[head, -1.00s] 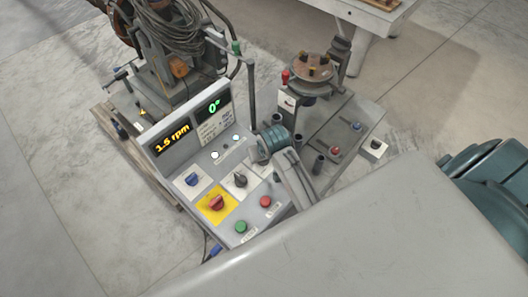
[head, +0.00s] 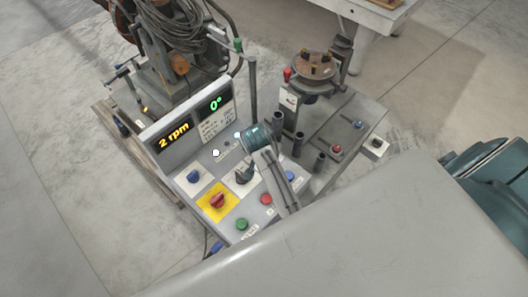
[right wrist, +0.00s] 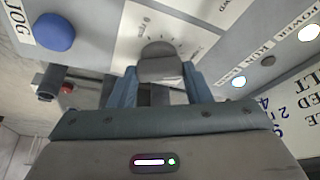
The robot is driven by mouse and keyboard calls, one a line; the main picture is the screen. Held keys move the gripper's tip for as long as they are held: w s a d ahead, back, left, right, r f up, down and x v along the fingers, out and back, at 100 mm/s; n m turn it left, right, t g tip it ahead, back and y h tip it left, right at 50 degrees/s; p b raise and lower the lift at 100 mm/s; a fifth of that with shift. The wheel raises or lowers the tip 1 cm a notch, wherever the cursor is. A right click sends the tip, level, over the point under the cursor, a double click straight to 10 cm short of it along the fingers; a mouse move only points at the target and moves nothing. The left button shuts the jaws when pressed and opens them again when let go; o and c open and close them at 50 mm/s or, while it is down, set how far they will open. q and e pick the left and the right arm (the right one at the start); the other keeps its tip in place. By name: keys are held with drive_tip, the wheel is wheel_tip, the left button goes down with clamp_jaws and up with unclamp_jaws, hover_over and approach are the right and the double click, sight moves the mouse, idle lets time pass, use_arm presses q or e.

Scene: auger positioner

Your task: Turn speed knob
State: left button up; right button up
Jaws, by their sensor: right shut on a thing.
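The speed knob (head: 244,172) is a dark grey knob on a white dial plate on the sloped control panel (head: 222,178). In the right wrist view the knob (right wrist: 158,62) stands between the two blue-grey fingers of my right gripper (right wrist: 158,78). My right gripper (head: 247,168) is shut on the knob from above, and it partly hides the knob in the head view. The yellow display (head: 174,135) reads 2 rpm, and the green display (head: 214,105) reads 0°. My left gripper is not in view.
A blue JOG button (head: 193,177), a red knob on a yellow plate (head: 217,201), a red button (head: 266,198) and a green button (head: 241,225) surround the speed knob. A round rotary table (head: 316,66) stands behind to the right. Open floor lies to the left.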

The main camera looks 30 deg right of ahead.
idle(0.4)
drive_tip(key=o, duration=1)
